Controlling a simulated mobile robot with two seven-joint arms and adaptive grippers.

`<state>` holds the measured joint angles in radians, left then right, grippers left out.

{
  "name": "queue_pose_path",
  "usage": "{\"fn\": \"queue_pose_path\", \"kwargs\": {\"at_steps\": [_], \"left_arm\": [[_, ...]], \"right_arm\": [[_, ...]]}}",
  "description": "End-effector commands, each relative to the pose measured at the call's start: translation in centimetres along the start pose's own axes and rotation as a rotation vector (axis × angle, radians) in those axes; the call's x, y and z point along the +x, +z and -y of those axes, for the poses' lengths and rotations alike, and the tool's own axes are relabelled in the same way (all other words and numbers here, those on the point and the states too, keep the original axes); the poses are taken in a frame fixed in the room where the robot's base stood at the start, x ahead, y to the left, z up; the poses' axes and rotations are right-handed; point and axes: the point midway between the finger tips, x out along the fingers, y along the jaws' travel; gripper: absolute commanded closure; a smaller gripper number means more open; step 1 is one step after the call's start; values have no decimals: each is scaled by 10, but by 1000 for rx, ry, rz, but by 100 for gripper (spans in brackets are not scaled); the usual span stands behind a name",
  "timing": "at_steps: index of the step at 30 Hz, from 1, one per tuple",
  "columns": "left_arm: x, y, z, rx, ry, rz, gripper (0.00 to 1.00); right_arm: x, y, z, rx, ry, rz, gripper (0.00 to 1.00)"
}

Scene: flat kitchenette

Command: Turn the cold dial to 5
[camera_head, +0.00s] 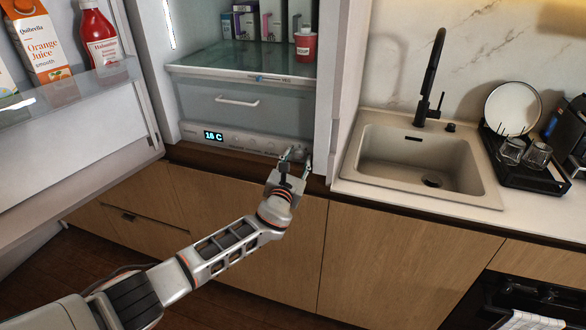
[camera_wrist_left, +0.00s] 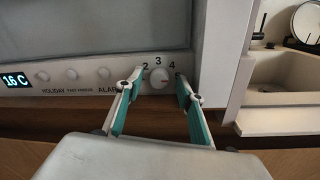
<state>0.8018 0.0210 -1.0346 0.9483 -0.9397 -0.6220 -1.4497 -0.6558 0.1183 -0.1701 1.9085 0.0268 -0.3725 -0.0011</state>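The cold dial (camera_wrist_left: 159,79) is a small round white knob at the right end of the fridge's control panel. The numbers 2, 3 and 4 show above it in the left wrist view; other numbers are hidden or too small. A faint reddish mark shows on its face, but its exact setting is unclear. My left gripper (camera_head: 295,155) is at the panel's right end. In the left wrist view its teal-padded fingers (camera_wrist_left: 156,88) are open, one on each side of the dial, with gaps visible between pads and knob. My right gripper is in neither view.
The panel display (camera_head: 213,136) glows, with several small buttons (camera_wrist_left: 72,75) left of the dial. The fridge door (camera_head: 80,130) stands open at left, holding juice and a red bottle. A sink (camera_head: 420,160) and dish rack (camera_head: 525,165) lie at right.

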Motion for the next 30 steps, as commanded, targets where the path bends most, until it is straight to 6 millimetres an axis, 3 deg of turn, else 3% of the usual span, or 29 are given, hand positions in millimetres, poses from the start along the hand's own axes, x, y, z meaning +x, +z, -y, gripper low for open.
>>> {"fn": "queue_pose_path", "kwargs": {"at_steps": [8,21,30], "left_arm": [[-28,-2,0,-3,-1,-1,62],[-94,-1,0,-2,-2,-1,62],[-117,0,0,0,0,0,62]], "right_arm": [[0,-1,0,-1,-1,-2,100],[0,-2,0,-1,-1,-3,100],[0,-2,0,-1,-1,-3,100]]}}
